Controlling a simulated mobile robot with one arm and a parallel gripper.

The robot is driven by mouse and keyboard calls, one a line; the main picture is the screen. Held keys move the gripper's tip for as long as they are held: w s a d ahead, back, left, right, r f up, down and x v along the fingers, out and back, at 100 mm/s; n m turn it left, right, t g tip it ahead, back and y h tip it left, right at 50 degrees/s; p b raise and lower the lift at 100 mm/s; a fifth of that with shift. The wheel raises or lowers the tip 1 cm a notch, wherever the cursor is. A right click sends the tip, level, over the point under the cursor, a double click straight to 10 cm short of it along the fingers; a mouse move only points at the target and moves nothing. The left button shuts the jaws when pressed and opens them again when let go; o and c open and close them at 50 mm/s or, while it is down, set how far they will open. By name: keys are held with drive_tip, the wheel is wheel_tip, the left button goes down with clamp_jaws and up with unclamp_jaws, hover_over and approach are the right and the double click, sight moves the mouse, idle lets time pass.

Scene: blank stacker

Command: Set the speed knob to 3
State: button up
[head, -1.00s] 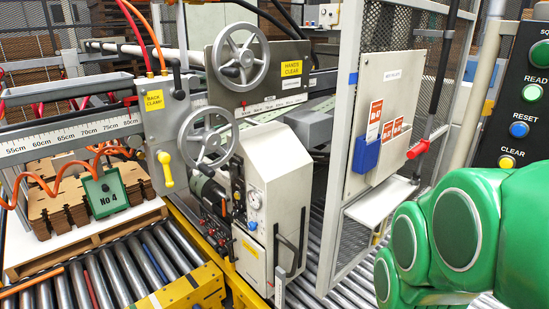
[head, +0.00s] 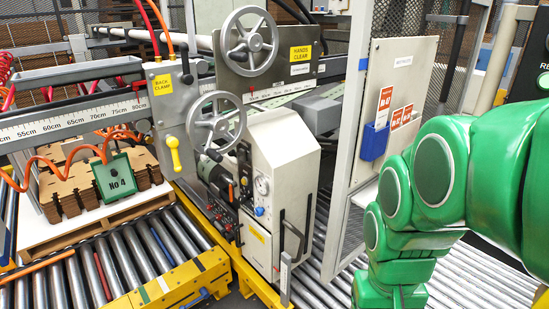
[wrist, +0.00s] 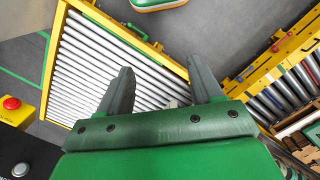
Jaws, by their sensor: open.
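I cannot pick out a speed knob or a number 3 setting for certain in either view. The grey-white machine (head: 282,160) in the middle of the head view has a small dark panel (head: 243,165) with tiny controls, a round gauge (head: 262,186) and a blue knob (head: 259,211). Their markings are too small to read. My gripper (wrist: 158,68) shows in the wrist view with its two dark fingers apart and nothing between them. It is over floor and rollers, away from the panel. In the head view my green arm is at the right; its fingers are not visible.
A button panel (head: 535,62) is mostly hidden. A red button (wrist: 12,103) shows in the wrist view.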

drive_tip(key=w+a+r+n+t, duration=0.1)
drive_tip(key=w+a+r+t, duration=0.1)
drive_tip(key=w+a, duration=0.95)
drive_tip(key=w+a+r+t, duration=0.2)
drive_tip(key=w+a, duration=0.7)
drive_tip(key=w, duration=0.6)
drive_tip(key=w+a+f+t+y, duration=0.1)
drive_tip(key=w+a+f, duration=0.2)
drive_tip(key=a, duration=1.1)
drive_tip(key=w+a+f+t+y, duration=0.1)
drive_tip(key=w+a+f, duration=0.2)
drive_tip(key=a, duration=1.1)
drive_tip(key=w+a+f+t+y, duration=0.1)
drive_tip(key=w+a+f, duration=0.2)
drive_tip(key=a, duration=1.1)
drive_tip(key=m+t+h, duration=0.5)
drive_tip(key=m+h, duration=0.6)
drive_tip(key=m, duration=0.1)
approach(240, 200)
drive_tip(key=w+d, duration=0.1)
drive_tip(key=w, duration=0.1)
drive_tip(key=x, duration=0.4)
drive_tip(key=f+x, duration=0.1)
drive_tip(key=shift+d+f, duration=0.1)
drive_tip(key=shift+d, duration=0.2)
drive_tip(key=shift+w+d+f, duration=0.2)
drive_tip(key=shift+w+d, duration=0.25)
drive_tip(key=shift+w, duration=0.1)
